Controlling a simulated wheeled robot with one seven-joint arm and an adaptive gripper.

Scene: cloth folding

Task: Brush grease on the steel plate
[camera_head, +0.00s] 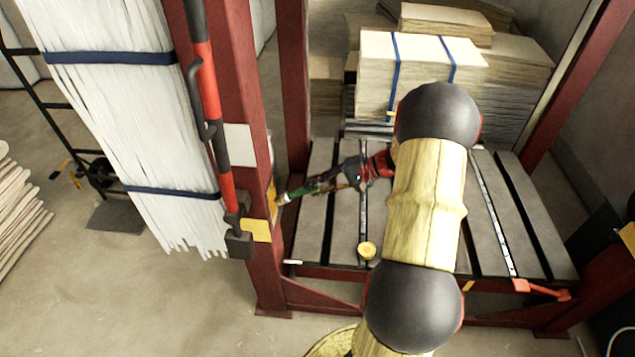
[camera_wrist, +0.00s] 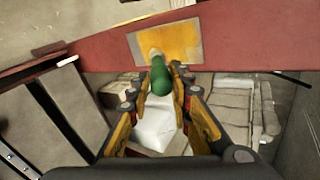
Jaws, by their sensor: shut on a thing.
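My gripper (camera_head: 318,184) reaches left from the arm and is shut on a green-handled brush (camera_head: 287,196). In the wrist view the brush (camera_wrist: 160,80) sticks out between the yellow-padded fingers of my gripper (camera_wrist: 166,92), its pale tip pointing away from me. The tip overlaps the steel plate (camera_wrist: 188,42), a rectangle on a red beam with a patchy yellow-orange coating. Whether the tip touches the plate cannot be told. In the head view only a sliver of the plate (camera_head: 271,192) shows on the post's side, by the brush tip.
Red posts (camera_head: 228,90) frame a slatted rack (camera_head: 315,215). A small yellow round object (camera_head: 367,250) lies on the slats. Strapped pale stacks (camera_head: 420,75) stand behind. A white bundle (camera_head: 120,120) and a red-black bar (camera_head: 207,90) are left of the near post.

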